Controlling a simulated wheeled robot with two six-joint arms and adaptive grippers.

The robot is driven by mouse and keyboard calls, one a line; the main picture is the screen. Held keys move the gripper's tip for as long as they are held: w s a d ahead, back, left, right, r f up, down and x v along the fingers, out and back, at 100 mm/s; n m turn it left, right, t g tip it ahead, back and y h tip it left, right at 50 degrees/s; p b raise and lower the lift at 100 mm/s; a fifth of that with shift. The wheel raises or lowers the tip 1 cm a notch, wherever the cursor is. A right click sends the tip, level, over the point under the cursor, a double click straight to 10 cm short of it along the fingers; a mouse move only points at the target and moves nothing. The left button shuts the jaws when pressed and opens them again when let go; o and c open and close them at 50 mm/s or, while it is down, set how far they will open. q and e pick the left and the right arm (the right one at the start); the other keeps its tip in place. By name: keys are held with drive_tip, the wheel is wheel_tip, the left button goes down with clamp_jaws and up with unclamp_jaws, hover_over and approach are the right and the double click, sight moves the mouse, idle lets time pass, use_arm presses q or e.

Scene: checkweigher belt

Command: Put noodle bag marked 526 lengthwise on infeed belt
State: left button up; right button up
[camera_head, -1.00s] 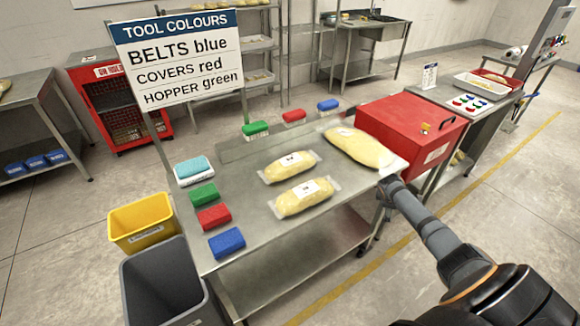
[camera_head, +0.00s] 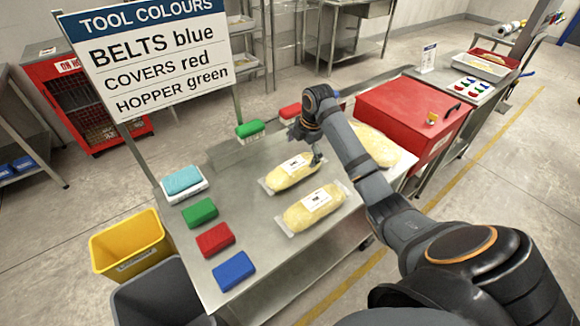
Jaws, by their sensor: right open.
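Two clear-wrapped yellow noodle bags lie side by side on a steel table (camera_head: 262,262): a rear bag (camera_head: 292,172) and a front bag (camera_head: 312,208). Each has a white label, too small to read, so I cannot tell which is 526. A larger yellow bag (camera_head: 378,148) lies behind my right arm, partly hidden. My right gripper (camera_head: 307,147) is open and empty, pointing down by the far end of the rear bag. I cannot tell whether it touches that bag. I cannot make out an infeed belt. My left gripper is not in view.
A red box (camera_head: 412,108) stands at the table's right end. Green (camera_head: 200,212), red (camera_head: 215,239) and blue (camera_head: 234,270) blocks line the left edge, beside a teal block (camera_head: 183,180). A tool-colour sign (camera_head: 150,55) rises behind. Yellow (camera_head: 128,246) and grey bins stand left.

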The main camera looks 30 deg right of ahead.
sight(296, 166)
drive_tip(key=x, duration=0.4)
drive_tip(key=shift+s, duration=0.3)
drive_tip(key=shift+w+f, duration=0.2)
drive_tip(key=shift+f, duration=0.1)
drive_tip(key=shift+w+f, duration=0.1)
drive_tip(key=shift+w+a+f+p, duration=0.1)
drive_tip(key=shift+a+f+p, duration=0.15)
drive_tip(key=shift+f, duration=0.2)
drive_tip(key=shift+w+a+f+p, duration=0.15)
drive_tip(key=shift+f+p, duration=0.15)
drive_tip(key=shift+f, duration=0.15)
drive_tip(key=x, duration=0.2)
drive_tip(key=shift+a+f, duration=0.1)
drive_tip(key=shift+f, duration=0.2)
drive_tip(key=shift+w+f, duration=0.1)
drive_tip(key=shift+f, duration=0.2)
drive_tip(key=shift+r, duration=0.1)
drive_tip(key=c, duration=0.4)
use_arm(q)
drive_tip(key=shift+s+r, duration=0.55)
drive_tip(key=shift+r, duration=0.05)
use_arm(e)
drive_tip(key=c, duration=1.2)
drive_tip(key=shift+o, duration=0.2)
